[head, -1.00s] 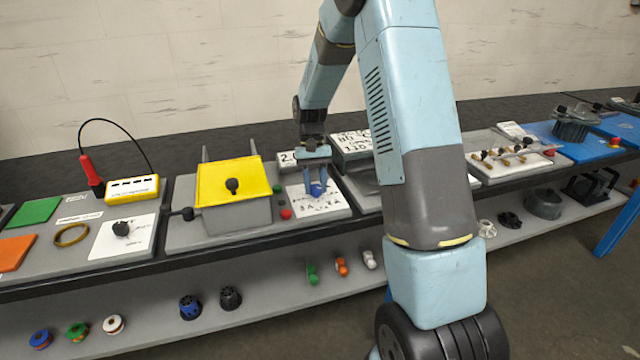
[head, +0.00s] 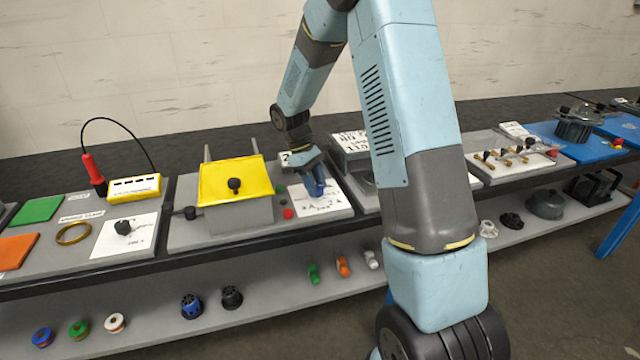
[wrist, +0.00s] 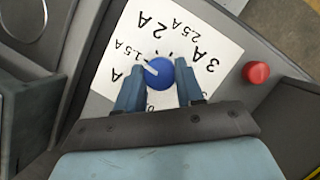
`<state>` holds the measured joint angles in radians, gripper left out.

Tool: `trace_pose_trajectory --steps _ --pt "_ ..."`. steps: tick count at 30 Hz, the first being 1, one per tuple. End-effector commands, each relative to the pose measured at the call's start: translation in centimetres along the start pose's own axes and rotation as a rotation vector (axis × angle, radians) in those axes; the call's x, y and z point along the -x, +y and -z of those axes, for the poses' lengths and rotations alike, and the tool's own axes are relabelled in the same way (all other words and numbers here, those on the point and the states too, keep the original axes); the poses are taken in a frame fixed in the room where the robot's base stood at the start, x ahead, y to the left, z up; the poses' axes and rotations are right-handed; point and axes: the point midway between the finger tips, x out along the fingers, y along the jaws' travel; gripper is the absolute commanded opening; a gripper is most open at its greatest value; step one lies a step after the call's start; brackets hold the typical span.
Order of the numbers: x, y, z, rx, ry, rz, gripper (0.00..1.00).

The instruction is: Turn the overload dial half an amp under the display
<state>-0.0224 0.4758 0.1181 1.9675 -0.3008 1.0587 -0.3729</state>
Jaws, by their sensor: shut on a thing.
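The overload dial is a round blue knob (wrist: 160,73) with a white pointer line, on a white scale plate (wrist: 222,52) marked 1.5 A, 2 A, 2.5 A and 3 A. The pointer is aimed up-left in the wrist view, toward the 1.5 A label. My gripper (wrist: 159,88) is shut on the knob, one finger on each side. In the head view my gripper (head: 316,184) is tilted over the plate and mostly hides the knob. The small display (head: 284,159) behind it is largely covered by my wrist, so its reading cannot be made out.
A red button (wrist: 256,72) sits beside the plate; it also shows in the head view (head: 288,213). A yellow-topped box (head: 232,182) stands to the left. A grey housing with a lettered sign (head: 350,142) stands close behind right.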

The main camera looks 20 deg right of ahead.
Motion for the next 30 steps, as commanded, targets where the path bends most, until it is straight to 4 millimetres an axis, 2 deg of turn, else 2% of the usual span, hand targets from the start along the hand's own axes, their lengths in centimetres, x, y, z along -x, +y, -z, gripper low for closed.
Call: trace_pose_trajectory --steps 9,21,22,30 --pt "0.02 0.05 0.04 0.069 0.002 -0.03 0.07" --pt "-0.01 0.05 0.01 0.074 0.001 -0.033 0.07" --pt "-0.01 0.05 0.01 0.074 0.001 -0.032 0.38" --pt "-0.03 -0.01 0.0 0.074 0.0 -0.031 0.63"
